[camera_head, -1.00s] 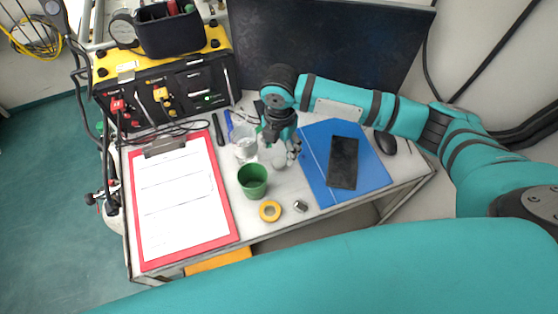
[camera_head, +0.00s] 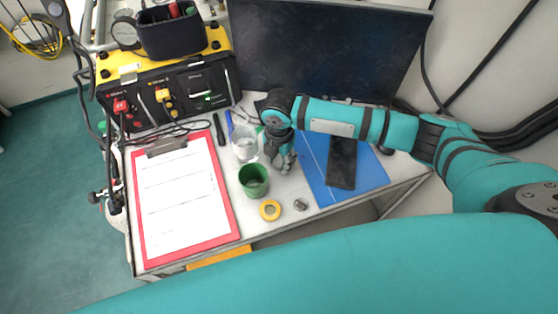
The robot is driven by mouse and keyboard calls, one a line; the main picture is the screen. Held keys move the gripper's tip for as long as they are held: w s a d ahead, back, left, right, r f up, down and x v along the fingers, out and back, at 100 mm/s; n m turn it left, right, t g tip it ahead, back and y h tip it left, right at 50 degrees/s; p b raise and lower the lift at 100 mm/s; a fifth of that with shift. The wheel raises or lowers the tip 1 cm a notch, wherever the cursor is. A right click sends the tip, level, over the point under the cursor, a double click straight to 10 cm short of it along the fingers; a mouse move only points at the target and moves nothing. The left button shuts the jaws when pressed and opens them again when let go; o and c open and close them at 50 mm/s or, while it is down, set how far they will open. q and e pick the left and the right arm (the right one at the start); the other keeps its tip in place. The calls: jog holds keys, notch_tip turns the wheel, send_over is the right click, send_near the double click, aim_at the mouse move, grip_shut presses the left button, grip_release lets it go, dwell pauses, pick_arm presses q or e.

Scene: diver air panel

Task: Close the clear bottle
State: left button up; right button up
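A clear, see-through vessel (camera_head: 244,143), which looks like the clear bottle, stands upright on the white desk behind the green cup. I cannot make out a lid on it. My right gripper (camera_head: 283,167) points down just to the right of the vessel, apart from it. Its fingers look spread, with nothing seen between them. A small grey metal piece (camera_head: 300,204) lies near the front edge of the desk; I cannot tell if it is a cap. My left gripper is not in view.
A green cup (camera_head: 253,181) and a yellow ring (camera_head: 269,210) stand in front of the vessel. A red clipboard (camera_head: 233,222) is at left. A blue folder (camera_head: 318,186) with a black phone (camera_head: 342,162) is at right. The air panel (camera_head: 185,93) and a dark screen (camera_head: 330,50) stand behind.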

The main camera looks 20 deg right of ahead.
aim_at(279, 161)
jog(key=shift+c, duration=0.4)
jog(key=shift+r, duration=0.3)
notch_tip(279, 161, up, 9)
jog(key=b, duration=0.1)
jog(key=shift+r+b, duration=0.2)
jog(key=shift+b, duration=0.2)
